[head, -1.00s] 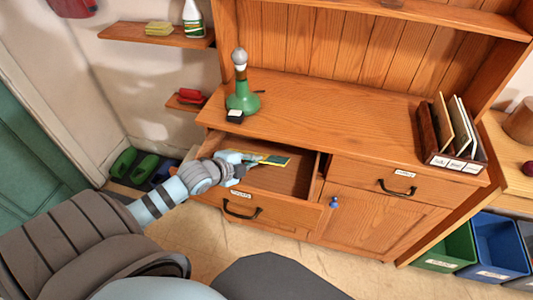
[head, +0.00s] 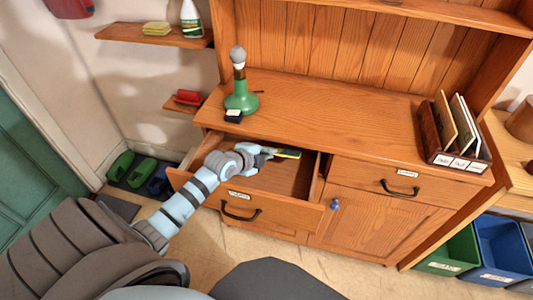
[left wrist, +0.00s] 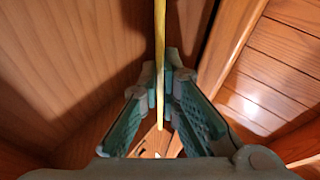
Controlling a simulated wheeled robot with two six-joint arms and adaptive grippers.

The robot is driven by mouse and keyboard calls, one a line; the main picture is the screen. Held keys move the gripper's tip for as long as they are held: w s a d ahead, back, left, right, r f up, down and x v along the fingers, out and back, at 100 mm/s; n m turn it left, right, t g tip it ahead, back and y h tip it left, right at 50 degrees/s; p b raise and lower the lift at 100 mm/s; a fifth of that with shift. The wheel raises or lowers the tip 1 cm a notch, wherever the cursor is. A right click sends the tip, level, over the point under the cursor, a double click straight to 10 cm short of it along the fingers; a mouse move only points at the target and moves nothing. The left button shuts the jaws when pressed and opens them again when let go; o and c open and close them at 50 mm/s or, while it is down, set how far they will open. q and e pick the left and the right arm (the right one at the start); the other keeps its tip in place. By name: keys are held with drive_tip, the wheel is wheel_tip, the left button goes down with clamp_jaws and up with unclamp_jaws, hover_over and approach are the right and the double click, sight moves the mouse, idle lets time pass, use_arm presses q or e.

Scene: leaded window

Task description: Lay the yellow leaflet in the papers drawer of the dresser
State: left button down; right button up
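The yellow leaflet (head: 287,154) is at my left gripper (head: 266,153), over the open left drawer (head: 270,208) of the dresser (head: 300,110). In the left wrist view the leaflet (left wrist: 160,45) shows as a thin upright yellow strip between the two teal fingers of my left gripper (left wrist: 161,78), which are shut on it. The leaflet is seen nearly edge-on. I cannot tell whether its lower edge touches the drawer floor. The drawer has a black handle and a small label, too small to read. My right gripper is not in view.
A green bottle-like object (head: 241,98) with a grey ball top stands on the dresser top, left. A letter rack (head: 440,145) stands at the right. The right drawer (head: 390,183) is shut. The open drawer's floor looks bare around the leaflet. Bins (head: 500,245) stand at lower right.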

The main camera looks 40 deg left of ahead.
use_arm(q)
drive_tip(key=shift+f+b, duration=0.4)
drive_tip(key=shift+f, duration=0.2)
drive_tip(key=c, duration=1.8)
unclamp_jaws()
drive_tip(key=shift+r, duration=0.1)
drive_tip(key=r+p+v, duration=0.1)
drive_tip(key=p+v, duration=0.4)
drive_tip(key=v, duration=0.7)
drive_tip(key=shift+w+r, duration=0.1)
